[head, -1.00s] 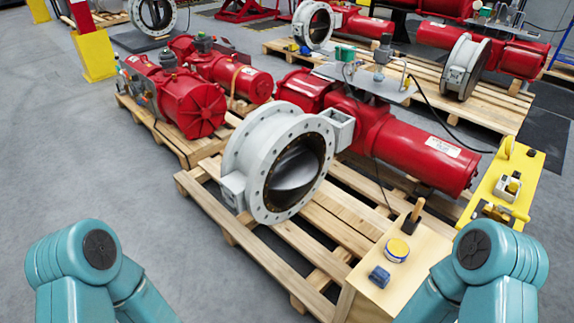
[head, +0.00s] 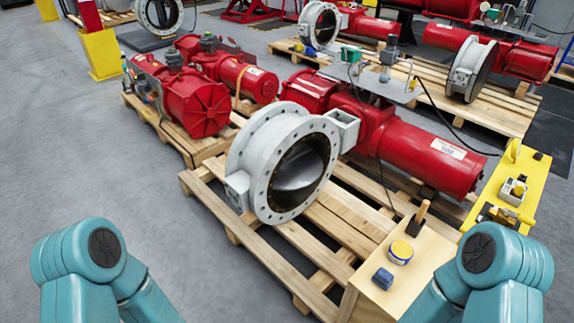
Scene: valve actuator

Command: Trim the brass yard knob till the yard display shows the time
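A yellow board (head: 479,191) stands at the right, beyond my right arm. On it is a small pale box with a round brass-yellow knob (head: 518,189) on top. I cannot make out a display or any time. Only upper links of my two arms show, at the bottom left and bottom right; both grippers are out of view.
A large grey butterfly valve (head: 283,165) with a red actuator (head: 415,150) lies on a wooden pallet (head: 262,248). A wooden box (head: 422,250) carries a blue-and-yellow tin (head: 400,252), a blue block (head: 383,278) and a wooden-handled brush (head: 418,219). Grey floor at left is clear.

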